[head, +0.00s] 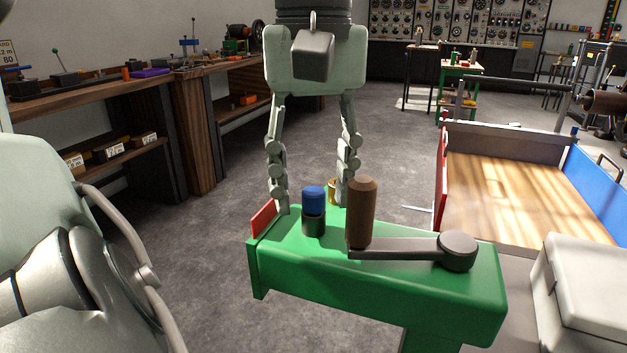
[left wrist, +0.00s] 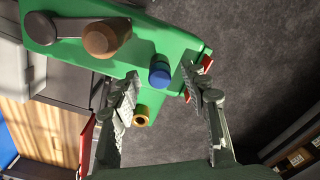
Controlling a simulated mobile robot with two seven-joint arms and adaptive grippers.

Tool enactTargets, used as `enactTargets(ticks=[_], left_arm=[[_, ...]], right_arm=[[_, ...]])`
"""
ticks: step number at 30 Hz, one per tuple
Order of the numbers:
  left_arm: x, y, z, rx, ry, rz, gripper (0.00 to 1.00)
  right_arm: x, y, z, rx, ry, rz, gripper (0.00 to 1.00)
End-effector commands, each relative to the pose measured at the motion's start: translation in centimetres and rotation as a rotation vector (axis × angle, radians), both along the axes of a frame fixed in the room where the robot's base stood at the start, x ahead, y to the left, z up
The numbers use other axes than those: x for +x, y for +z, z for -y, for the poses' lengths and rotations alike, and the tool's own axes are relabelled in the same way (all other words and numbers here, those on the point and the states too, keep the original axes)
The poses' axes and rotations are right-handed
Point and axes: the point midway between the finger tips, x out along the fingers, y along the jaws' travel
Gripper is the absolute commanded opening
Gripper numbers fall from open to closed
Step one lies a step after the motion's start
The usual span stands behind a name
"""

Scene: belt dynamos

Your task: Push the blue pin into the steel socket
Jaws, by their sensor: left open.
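The blue pin (head: 314,194) stands upright on the green bench-like body (head: 380,300), its top above a dark grey cylinder (head: 313,224) that looks like the steel socket. I cannot tell how deep it sits. The pin also shows in the left wrist view (left wrist: 160,72). My left gripper (head: 313,203) points down with its fingers spread, one on each side of the pin. In the left wrist view the fingertips (left wrist: 158,78) show a gap on both sides of the pin, and nothing is held. My right gripper is out of view.
A brown upright handle (head: 362,210) on a dark crank arm (head: 405,247) stands just right of the pin. A brass ring (head: 333,190) is behind it, a red plate (head: 263,218) at the left end. A wood-floored tray (head: 520,190) lies right; open floor lies left.

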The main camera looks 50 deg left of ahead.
Motion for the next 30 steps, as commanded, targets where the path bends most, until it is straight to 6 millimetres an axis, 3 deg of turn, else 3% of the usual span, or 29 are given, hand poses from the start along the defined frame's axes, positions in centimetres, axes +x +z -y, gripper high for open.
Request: enactTargets(ticks=[5,18,24,30], left_arm=[[0.1,1.6,0.0,0.001,0.003,0.003,0.45],[0.1,10.2,0.0,0.0,0.002,0.001,0.45],[0.0,11.8,0.0,0.0,-0.001,0.0,0.45],[0.0,12.0,0.0,0.0,-0.001,0.0,0.45]], right_arm=[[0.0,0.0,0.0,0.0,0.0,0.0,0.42],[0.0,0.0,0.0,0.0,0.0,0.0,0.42],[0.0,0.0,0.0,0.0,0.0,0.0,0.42],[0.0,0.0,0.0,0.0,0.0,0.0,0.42]])
